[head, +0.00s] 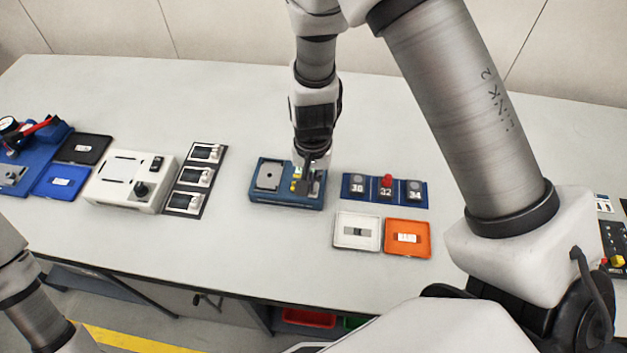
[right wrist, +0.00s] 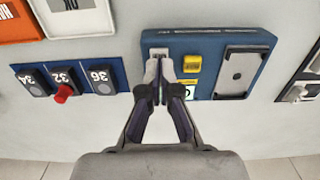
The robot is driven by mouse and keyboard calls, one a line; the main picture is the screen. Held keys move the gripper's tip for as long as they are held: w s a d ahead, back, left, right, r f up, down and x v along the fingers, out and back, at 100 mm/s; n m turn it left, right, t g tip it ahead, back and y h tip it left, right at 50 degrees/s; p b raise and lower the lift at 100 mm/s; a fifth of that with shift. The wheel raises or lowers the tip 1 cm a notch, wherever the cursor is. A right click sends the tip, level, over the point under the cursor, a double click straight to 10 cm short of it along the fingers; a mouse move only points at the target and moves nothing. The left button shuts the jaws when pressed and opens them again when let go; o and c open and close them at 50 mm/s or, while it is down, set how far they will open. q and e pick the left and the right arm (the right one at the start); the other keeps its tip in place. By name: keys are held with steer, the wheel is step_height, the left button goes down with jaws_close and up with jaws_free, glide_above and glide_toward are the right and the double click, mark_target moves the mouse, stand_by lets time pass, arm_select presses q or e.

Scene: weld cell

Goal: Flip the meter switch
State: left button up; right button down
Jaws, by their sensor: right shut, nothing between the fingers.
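The meter is a blue box (head: 259,196) on the table in the middle of the head view, with a grey plate and a yellow part on top. It also shows in the right wrist view (right wrist: 210,42). There, a small light-coloured switch (right wrist: 158,53) sits beside a yellow button (right wrist: 192,64). My right gripper (head: 306,184) points down over the right part of the box. Its fingers are shut and empty, with the tips (right wrist: 159,84) right at the switch; I cannot tell if they touch it. My left gripper is out of view; only my left arm shows at lower left.
A blue strip (head: 385,205) with numbered blocks and a red knob lies right of the meter. White (head: 340,243) and orange (head: 389,252) trays lie in front of it. A black switch panel (head: 172,214) and a white box (head: 108,198) stand left. The table's front is clear.

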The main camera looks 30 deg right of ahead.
mark_target(313, 193)
step_height(313, 193, up, 5)
steer(key=p, duration=0.4)
steer(key=shift+r, duration=0.1)
stand_by(0.3)
